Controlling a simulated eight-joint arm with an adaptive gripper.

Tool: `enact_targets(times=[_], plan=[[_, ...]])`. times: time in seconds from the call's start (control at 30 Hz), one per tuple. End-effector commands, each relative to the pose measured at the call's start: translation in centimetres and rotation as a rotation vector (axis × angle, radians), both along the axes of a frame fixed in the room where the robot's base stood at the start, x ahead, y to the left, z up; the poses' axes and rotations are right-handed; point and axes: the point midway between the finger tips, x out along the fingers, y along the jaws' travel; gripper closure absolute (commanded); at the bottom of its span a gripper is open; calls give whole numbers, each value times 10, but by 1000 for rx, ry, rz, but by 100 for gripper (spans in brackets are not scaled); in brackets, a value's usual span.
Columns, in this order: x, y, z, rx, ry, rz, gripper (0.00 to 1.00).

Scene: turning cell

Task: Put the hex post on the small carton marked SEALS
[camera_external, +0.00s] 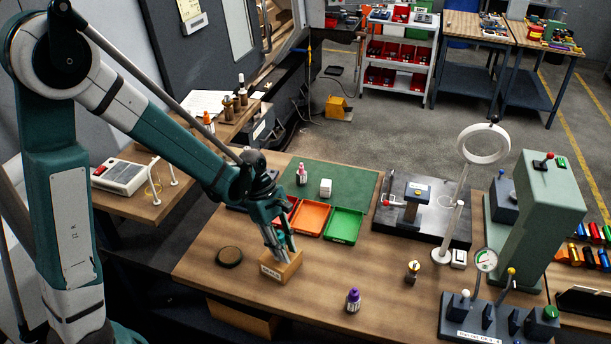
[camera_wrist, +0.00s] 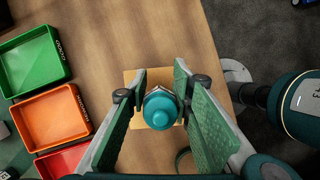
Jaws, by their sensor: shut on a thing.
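The hex post (camera_wrist: 160,110), with a round teal top on a grey hex part, is between the fingers of my gripper (camera_wrist: 160,88) in the wrist view. My gripper is shut on it. In the external view my gripper (camera_external: 281,248) points down over a small tan block-like box (camera_external: 281,270) with a white label. The tan box (camera_wrist: 131,78) also shows beneath the post in the wrist view. I cannot tell whether the post touches it. The label is too small to read surely, so I cannot tell whether this is the SEALS carton.
Red, orange (camera_external: 310,219) and green (camera_external: 344,225) trays lie behind my gripper. A green mat (camera_external: 357,185) holds a small white box (camera_external: 326,188). A purple-capped bottle (camera_external: 353,300) and a dark round disc (camera_external: 229,256) stand nearby. Another white box (camera_external: 459,259) is to the right.

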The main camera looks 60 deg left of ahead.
Motion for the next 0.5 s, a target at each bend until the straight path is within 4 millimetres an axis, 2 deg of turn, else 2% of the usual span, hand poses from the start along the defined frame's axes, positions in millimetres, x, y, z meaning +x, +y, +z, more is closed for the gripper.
enact_targets(times=[0.5], plan=[[0,0,-5,0,0,0,100]])
